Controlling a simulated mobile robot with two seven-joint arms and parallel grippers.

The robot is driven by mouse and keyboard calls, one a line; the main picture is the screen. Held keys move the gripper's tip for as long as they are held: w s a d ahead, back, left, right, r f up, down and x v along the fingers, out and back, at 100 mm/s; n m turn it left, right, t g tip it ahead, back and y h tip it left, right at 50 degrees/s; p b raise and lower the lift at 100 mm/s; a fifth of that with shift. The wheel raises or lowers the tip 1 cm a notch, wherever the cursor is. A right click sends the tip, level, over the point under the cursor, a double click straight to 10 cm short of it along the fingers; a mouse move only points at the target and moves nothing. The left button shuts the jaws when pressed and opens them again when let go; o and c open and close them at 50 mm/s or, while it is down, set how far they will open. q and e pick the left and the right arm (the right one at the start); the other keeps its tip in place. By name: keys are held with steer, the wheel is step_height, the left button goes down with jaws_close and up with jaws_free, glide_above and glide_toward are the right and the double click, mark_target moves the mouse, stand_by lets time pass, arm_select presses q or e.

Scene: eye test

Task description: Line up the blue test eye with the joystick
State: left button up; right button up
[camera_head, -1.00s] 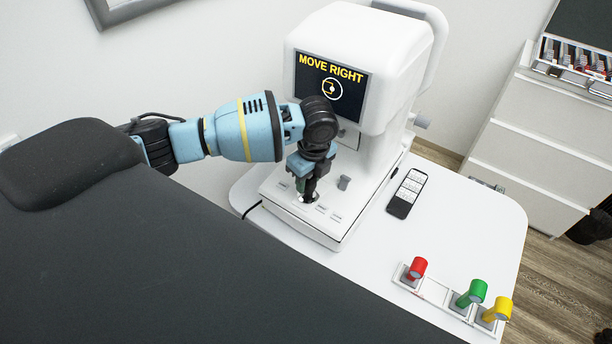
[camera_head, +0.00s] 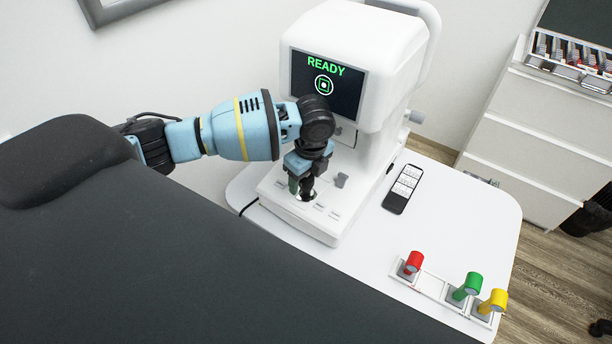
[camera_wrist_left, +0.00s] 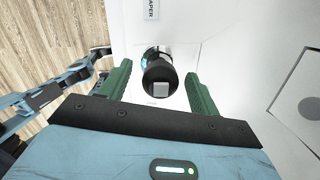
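The white eye-test machine (camera_head: 375,50) stands on the white table. My left gripper (camera_head: 301,187) reaches down to the joystick on the machine's base. No blue test eye is visible. My right gripper is not visible in the head view.
Red (camera_head: 413,262), green (camera_head: 467,285) and yellow (camera_head: 493,301) test eyes stand in a white rack at the front right. A black remote-like device (camera_head: 402,190) lies beside the machine. The table between is clear.

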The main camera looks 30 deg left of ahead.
mark_target(309, 177)
arm_select(q)
steer(key=r, duration=0.5)
steer(key=d+r, duration=0.1)
steer(key=r, duration=0.1)
steer(key=shift+s+r, duration=0.15)
steer(key=shift+r, duration=0.25)
steer(key=s+d+f+n+t+h, duration=0.1)
steer(key=s+d+f+n+h, duration=0.45)
steer(key=s+d+f, duration=0.85)
steer(key=s+a+f+n+y, duration=0.1)
steer(key=s+a+n+y, duration=0.1)
steer(key=s+a+n, duration=0.6)
steer(key=s+a+f+n+y, duration=0.15)
steer(key=s+a+n, duration=0.35)
steer(key=s, duration=0.5)
steer(key=w+d+f+t+h, duration=0.1)
steer(key=w+d+f+t, duration=0.3)
steer(key=w+f+t, duration=0.2)
step_height(309, 177, down, 3)
steer(key=shift+w+f+t, duration=0.1)
steer(key=shift+w+t, duration=0.3)
steer(key=shift+t, duration=0.7)
